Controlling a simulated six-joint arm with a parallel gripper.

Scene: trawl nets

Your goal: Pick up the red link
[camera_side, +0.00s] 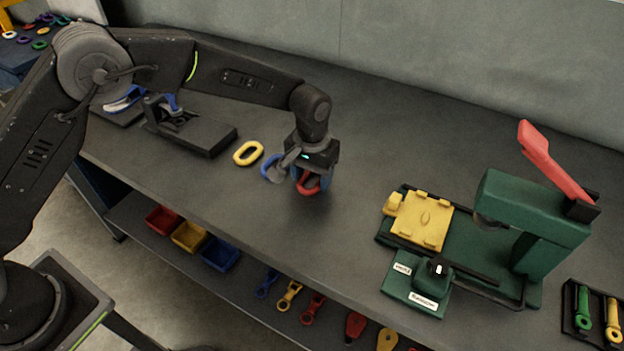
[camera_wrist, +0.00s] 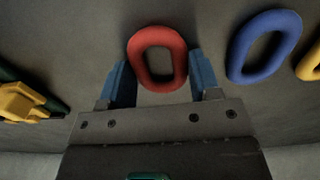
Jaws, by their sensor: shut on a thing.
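The red link (camera_wrist: 157,39) is an oval ring between the two blue fingertips of my gripper (camera_wrist: 157,80) in the wrist view. In the side view the red link (camera_side: 308,186) shows at the lower end of my gripper (camera_side: 308,180), partly covered by the fingers. My gripper is shut on the link, close above or at the table surface; I cannot tell whether the link touches the table.
A blue link (camera_side: 271,168) and a yellow link (camera_side: 248,153) lie to the left on the table (camera_side: 340,250). A green press (camera_side: 530,220) with a yellow fixture (camera_side: 422,220) stands right. A black device (camera_side: 190,130) sits further left. Table between gripper and press is clear.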

